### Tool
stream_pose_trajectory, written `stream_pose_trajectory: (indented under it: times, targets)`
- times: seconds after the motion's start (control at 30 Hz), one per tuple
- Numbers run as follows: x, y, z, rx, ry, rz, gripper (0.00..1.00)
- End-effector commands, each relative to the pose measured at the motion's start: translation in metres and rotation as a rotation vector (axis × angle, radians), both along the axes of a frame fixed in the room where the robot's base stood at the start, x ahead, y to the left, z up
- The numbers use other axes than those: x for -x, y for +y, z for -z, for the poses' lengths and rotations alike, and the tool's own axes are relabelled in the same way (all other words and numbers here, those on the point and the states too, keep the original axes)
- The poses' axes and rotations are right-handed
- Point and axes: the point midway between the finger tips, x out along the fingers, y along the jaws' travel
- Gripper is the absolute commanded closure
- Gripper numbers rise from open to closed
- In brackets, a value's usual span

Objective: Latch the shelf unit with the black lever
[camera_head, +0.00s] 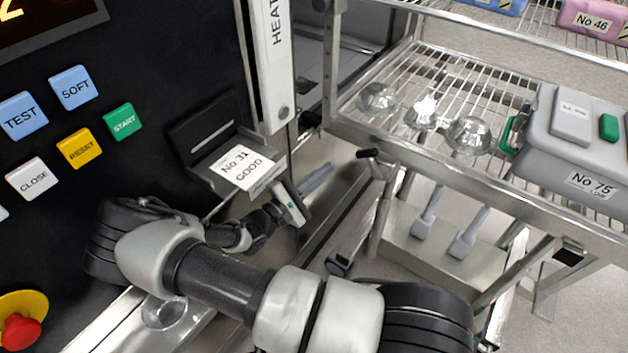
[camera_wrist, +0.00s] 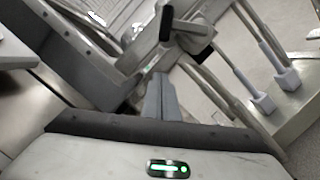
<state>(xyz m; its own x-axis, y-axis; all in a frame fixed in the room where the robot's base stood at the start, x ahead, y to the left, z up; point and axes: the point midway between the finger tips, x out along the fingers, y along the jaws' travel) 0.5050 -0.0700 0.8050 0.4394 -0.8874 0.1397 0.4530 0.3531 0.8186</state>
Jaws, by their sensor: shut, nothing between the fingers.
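The shelf unit (camera_head: 350,128) is a metal frame with wire shelves, standing to the right of the black machine panel. The black lever (camera_head: 367,153) sticks out to the left below its lower shelf, near the front corner. The lever also shows in the wrist view (camera_wrist: 167,22), above and ahead of my fingertips, with a black end (camera_wrist: 196,50) to its lower right. My gripper (camera_head: 318,180) is shut and empty, left of and slightly below the lever, apart from it. Its closed fingers show in the wrist view (camera_wrist: 160,97). I cannot tell the latch's state.
A tray with a label reading No 31 GOOD (camera_head: 243,168) projects from the panel just left of my gripper. Clear glass-like pieces (camera_head: 470,135) and a grey case (camera_head: 570,150) rest on the lower shelf. A red emergency button (camera_head: 20,333) is at lower left.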

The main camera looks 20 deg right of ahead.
Motion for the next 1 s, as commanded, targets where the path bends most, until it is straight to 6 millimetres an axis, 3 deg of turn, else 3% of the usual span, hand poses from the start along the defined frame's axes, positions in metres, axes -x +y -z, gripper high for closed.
stream_pose_trajectory:
  times: [0.17,0.3,0.53,1.0]
  targets:
    - [-0.016,-0.035,-0.005,0.001,-0.001,0.003,1.0]
    - [-0.003,-0.045,-0.019,0.001,0.002,0.0,1.0]
    - [0.008,-0.054,-0.028,-0.001,-0.001,-0.001,1.0]
    - [0.007,-0.054,-0.028,-0.005,-0.004,-0.001,1.0]
